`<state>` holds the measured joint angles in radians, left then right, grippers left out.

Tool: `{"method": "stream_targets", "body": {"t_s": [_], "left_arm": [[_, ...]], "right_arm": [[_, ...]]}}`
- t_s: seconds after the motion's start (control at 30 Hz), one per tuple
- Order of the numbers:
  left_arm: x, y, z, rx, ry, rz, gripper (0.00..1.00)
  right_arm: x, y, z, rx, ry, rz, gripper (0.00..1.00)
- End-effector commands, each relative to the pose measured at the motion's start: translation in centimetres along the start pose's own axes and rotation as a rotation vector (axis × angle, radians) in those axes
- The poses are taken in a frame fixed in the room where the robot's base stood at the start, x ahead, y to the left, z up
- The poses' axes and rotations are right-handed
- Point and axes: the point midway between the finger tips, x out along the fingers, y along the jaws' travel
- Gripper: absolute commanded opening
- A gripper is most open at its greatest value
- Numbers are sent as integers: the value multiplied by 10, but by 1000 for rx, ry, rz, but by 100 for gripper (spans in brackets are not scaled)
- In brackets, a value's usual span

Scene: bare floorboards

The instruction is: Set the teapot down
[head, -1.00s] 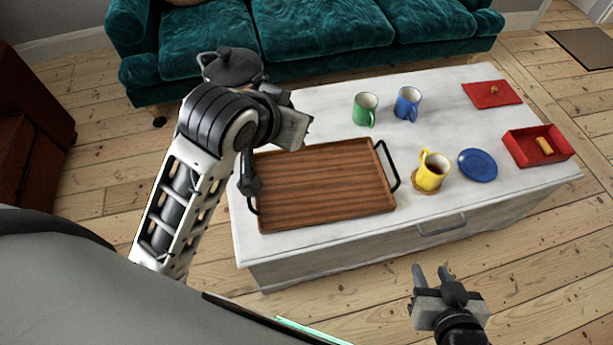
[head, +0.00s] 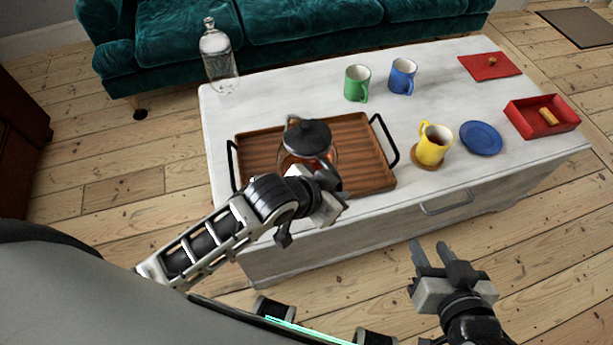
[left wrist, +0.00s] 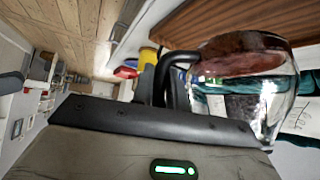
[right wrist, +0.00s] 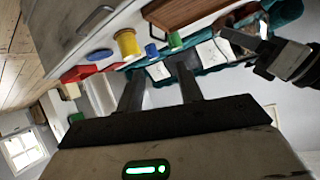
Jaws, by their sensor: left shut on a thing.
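The teapot (head: 308,142) is a clear glass pot with a dark lid and amber tea. In the head view it is over the left-middle part of the brown wooden tray (head: 365,180); I cannot tell if its base touches the tray. It looks about upright. My left gripper (head: 328,190) is on its near side, shut on the dark handle. In the left wrist view the handle (left wrist: 180,58) is between the fingers and the glass body (left wrist: 250,85) is beside them. My right gripper (head: 432,258) is open and empty, in front of the table.
The tray has black end handles. A glass bottle (head: 217,60) stands at the table's back left.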

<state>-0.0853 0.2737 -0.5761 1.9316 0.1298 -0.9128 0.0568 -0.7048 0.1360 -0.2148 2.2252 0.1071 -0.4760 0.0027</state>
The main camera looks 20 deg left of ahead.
Motion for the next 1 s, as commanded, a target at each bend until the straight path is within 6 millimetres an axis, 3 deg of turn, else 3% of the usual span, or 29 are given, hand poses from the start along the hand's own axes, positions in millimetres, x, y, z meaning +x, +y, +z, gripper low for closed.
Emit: {"method": "stream_targets", "body": {"t_s": [0.03,0.2,0.43,0.77,1.0], "left_arm": [[5,-15,2,5,5,-9,0],[20,-54,13,5,5,-9,0],[49,-87,38,2,5,-5,0],[67,-107,53,2,6,-5,0],[87,-106,73,1,7,-4,0]], "right_arm": [[2,0,3,-1,1,0,36],[4,1,7,-5,5,1,36],[7,1,9,-13,27,-1,36],[8,1,12,-22,36,-5,36],[10,2,18,-28,39,-7,36]]}}
